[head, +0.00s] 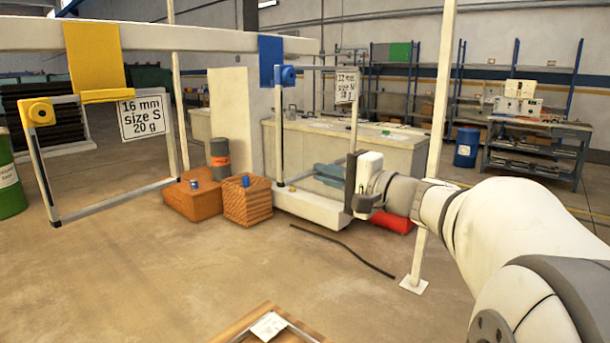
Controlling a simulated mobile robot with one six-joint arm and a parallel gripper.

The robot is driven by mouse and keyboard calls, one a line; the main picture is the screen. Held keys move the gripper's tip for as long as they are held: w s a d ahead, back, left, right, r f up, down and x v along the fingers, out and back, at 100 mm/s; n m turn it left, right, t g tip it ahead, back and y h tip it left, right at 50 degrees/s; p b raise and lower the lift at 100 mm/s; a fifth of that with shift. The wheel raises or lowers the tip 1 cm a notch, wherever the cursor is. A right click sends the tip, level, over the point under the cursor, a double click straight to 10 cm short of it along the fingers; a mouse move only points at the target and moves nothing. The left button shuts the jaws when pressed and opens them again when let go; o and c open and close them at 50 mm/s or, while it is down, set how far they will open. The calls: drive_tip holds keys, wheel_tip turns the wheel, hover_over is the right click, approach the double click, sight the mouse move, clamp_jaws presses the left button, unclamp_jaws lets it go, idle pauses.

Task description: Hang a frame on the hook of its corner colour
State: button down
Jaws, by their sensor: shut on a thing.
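A frame with a blue corner (288,75) hangs in the middle, its white tag (346,86) at the upper right. My gripper (352,185) is shut on the right side bar of this frame. The blue corner overlaps the right edge of the blue hook plate (270,55) on the beam. I cannot tell whether it rests on the hook or is in front of it. A second frame (118,203) with a yellow corner (40,112) and a "size S" tag is at the yellow hook (95,60) on the left, slightly tilted.
The white beam (180,38) runs across the top. A white post (440,130) is right of my gripper. A wooden surface (240,328) is at the bottom.

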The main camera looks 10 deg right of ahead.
drive_tip(key=x, duration=1.2)
drive_tip(key=shift+f, duration=0.55)
drive_tip(key=shift+a+b, duration=0.1)
drive_tip(key=shift+b, duration=0.6)
idle(0.5)
drive_tip(key=shift+f+b, duration=0.9)
drive_tip(key=shift+b, duration=0.3)
idle(0.3)
drive_tip(key=c, duration=1.5)
unclamp_jaws()
drive_tip(key=shift+s, duration=0.1)
